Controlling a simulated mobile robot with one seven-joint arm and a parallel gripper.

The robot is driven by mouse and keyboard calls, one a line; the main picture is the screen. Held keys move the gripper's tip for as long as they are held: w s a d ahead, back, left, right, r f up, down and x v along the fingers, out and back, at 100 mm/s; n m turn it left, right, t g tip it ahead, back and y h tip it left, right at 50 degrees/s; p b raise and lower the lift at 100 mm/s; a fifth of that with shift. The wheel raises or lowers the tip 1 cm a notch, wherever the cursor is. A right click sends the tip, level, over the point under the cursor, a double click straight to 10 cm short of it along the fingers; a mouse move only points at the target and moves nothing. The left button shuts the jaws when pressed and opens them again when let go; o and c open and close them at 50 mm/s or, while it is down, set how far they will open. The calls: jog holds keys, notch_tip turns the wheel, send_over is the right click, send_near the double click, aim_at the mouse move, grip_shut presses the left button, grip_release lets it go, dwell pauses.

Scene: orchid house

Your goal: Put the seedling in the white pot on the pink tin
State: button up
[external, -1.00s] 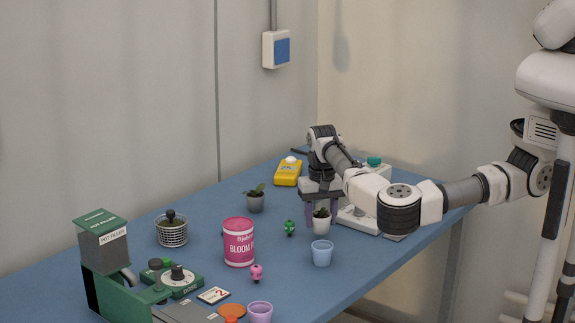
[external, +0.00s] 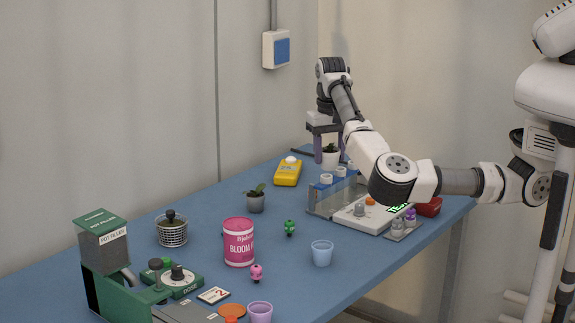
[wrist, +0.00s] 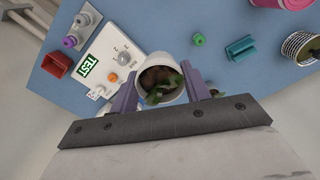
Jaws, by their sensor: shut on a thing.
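The white pot with the seedling (external: 331,158) is held between the fingers of my gripper (external: 327,152), raised above the back part of the table. In the wrist view the white pot (wrist: 160,74) sits upright between the two purple fingers (wrist: 160,92), with green leaves and dark soil in its mouth. The pink tin (external: 239,243) stands on the table, forward and left of my gripper, with nothing on its lid. Its edge also shows at the top right of the wrist view (wrist: 285,3).
A dark potted plant (external: 256,202), a green peg (external: 290,228), a blue cup (external: 322,252) and a pink peg (external: 257,272) stand around the tin. A yellow box (external: 288,172) lies at the back.

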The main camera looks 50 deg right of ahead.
jog(key=w+d+f+n+p, duration=0.1)
jog(key=w+d+f+n, duration=0.1)
jog(key=d+n, duration=0.45)
jog(key=w+a+r+n+p, duration=0.1)
jog(key=w+a+r+p, duration=0.2)
jog(key=w+a+r, duration=0.5)
jog(key=w+a+r+n+p, duration=0.2)
jog(key=w+a+r, duration=0.1)
jog(key=a, duration=0.8)
send_over(238, 223)
jog(key=shift+n, duration=0.35)
notch_tip(238, 223, down, 12)
jog(key=shift+f, duration=0.1)
jog(key=shift+f+p, duration=0.75)
jog(key=shift+f, duration=1.6)
jog(key=shift+f, duration=0.1)
